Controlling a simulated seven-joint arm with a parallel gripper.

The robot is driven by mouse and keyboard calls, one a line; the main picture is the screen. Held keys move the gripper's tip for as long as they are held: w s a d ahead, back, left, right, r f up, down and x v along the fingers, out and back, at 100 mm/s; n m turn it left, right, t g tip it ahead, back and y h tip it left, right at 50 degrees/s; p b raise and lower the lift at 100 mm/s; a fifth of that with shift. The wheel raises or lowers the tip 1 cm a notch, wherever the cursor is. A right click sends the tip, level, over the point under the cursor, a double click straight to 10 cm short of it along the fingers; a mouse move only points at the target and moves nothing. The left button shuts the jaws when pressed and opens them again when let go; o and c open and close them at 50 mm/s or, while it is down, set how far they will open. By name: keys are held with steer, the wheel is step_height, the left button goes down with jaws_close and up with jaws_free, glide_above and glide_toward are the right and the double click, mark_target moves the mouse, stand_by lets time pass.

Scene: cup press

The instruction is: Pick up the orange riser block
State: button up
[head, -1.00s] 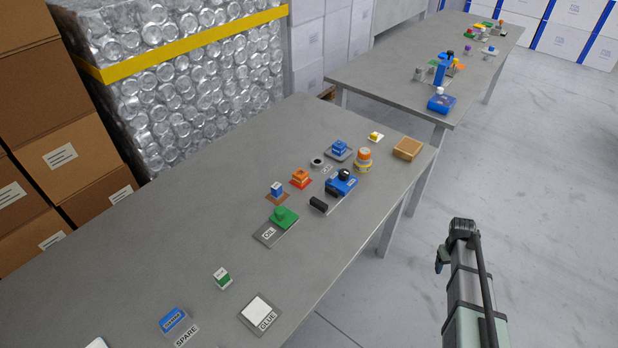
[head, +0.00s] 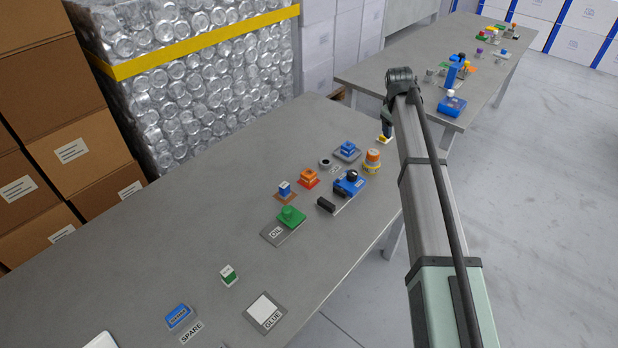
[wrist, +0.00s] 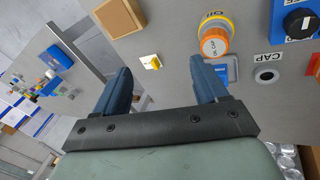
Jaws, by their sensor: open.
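The orange block (head: 308,174) sits on a red square base in the middle of the near table in the head view. In the wrist view I cannot make it out with certainty; only a sliver of orange shows at the right edge. My gripper (wrist: 161,69) is open and empty, with its two blue fingers spread above the table's far end. In the head view it is mostly hidden by my arm and is well to the right of and beyond the orange block.
An orange-capped container (wrist: 214,42), a small yellow piece (wrist: 151,62) and a wooden block (wrist: 120,16) are near my gripper. A blue device (head: 349,182), a blue-topped block (head: 284,190) and a green piece (head: 291,216) stand around the orange block.

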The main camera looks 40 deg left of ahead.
steer(key=s+a+f+n+g, duration=0.1)
steer(key=s+a+n+g, duration=0.15)
steer(key=s+a, duration=0.95)
steer(key=g, duration=0.2)
glide_above(309, 173)
steer(key=shift+h, duration=0.3)
step_height(309, 173, down, 14)
steer(key=shift+a+f, duration=0.1)
steer(key=shift+f, duration=0.15)
steer(key=shift+c, duration=0.2)
steer(key=c, duration=1.1)
